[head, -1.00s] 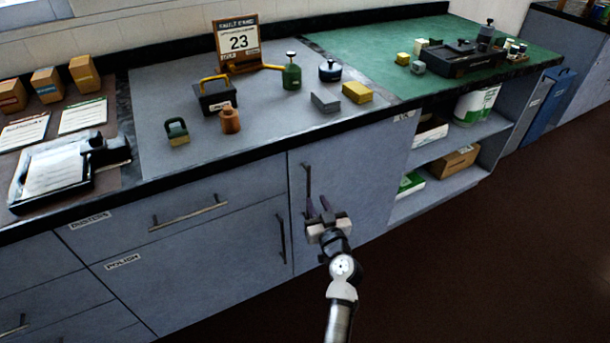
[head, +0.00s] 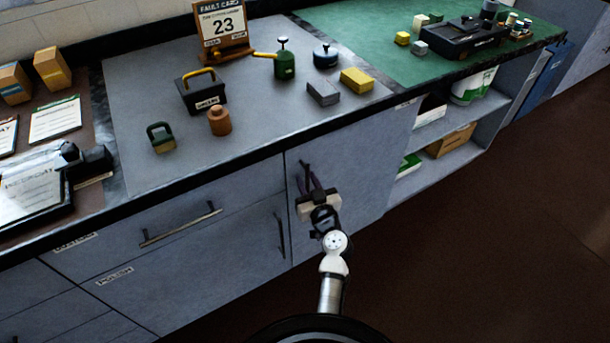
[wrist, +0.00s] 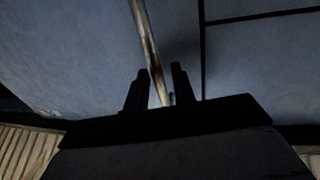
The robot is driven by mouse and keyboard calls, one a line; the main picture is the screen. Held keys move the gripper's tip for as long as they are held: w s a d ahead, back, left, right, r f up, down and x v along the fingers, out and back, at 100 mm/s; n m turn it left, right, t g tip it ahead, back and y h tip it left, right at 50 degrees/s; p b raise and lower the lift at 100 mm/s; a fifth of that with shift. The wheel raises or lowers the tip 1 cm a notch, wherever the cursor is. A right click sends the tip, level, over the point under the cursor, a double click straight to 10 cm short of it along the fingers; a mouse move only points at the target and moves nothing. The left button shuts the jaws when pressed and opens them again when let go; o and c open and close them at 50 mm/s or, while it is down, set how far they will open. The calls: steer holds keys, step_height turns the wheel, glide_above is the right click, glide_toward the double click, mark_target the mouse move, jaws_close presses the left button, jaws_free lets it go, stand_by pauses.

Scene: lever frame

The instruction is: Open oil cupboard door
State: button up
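The grey-blue cupboard door (head: 362,165) below the worktop is closed, right of the door labelled POLISH. The small label near its top right is too small to read. Its slim vertical handle (wrist: 146,38) shows clearly in the wrist view; in the head view my gripper largely covers it. My gripper (head: 309,168) is in front of the handle, with its fingers pointing at the door.
Left are a drawer with a bar handle (head: 180,224) and the POLISH door (head: 190,270). Right are open shelves with a cardboard box (head: 452,139) and a white tub (head: 474,85). The worktop above holds a black toolbox (head: 203,92) and a green can (head: 285,66). The floor (head: 480,230) is clear.

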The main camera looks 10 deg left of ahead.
steer(key=shift+c, duration=0.5)
jaws_close()
